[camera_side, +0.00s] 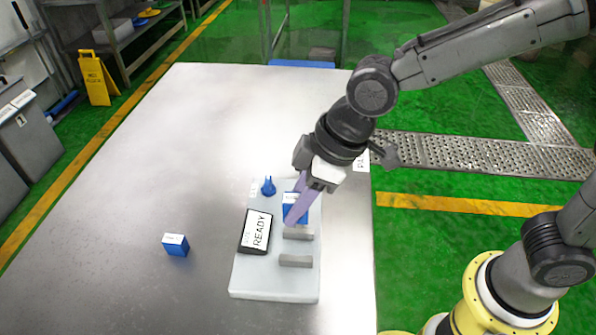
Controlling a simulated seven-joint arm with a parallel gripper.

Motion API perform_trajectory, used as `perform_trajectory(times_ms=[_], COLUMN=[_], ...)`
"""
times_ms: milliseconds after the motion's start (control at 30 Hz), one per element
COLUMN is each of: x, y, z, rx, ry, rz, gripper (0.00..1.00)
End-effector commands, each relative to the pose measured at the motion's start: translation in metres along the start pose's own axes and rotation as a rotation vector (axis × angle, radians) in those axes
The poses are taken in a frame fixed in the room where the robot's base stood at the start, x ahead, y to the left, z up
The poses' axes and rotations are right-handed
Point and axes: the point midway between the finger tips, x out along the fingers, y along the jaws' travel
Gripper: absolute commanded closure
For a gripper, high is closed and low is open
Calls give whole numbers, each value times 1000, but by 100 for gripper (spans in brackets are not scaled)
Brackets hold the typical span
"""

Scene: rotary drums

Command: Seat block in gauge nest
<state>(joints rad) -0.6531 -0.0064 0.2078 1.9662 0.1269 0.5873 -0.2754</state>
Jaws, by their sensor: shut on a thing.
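A white base plate (250,284) lies on the table and carries two parallel grey bars, the nearer bar (296,261) and the farther bar (298,234), which look like the gauge nest. My gripper (294,215) reaches down over the plate's back right part, its pale purple fingers shut on a blue block (303,211) with a white top. The held block is just behind the farther bar and partly hidden by the fingers. I cannot tell whether it touches the plate. Another blue block (175,245) with a white label on top stands alone on the table left of the plate.
A black-framed sign reading READY (256,231) sits on the plate's left side. A blue knob (268,187) stands at the plate's back left. The metal table (150,160) is clear to the left and back. The table's right edge is close to the plate.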

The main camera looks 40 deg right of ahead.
Motion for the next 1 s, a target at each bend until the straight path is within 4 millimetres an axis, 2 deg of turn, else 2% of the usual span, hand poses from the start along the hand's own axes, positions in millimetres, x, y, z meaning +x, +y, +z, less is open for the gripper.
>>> perform_trajectory(times_ms=[100,200,667,1000], x=[23,34,37,55], y=[0,0,0,0], z=[11,15,16,24], rx=[2,2,1,2], ry=[-6,-4,0,-3], rz=[-1,0,1,0], gripper=[100,100,100,100])
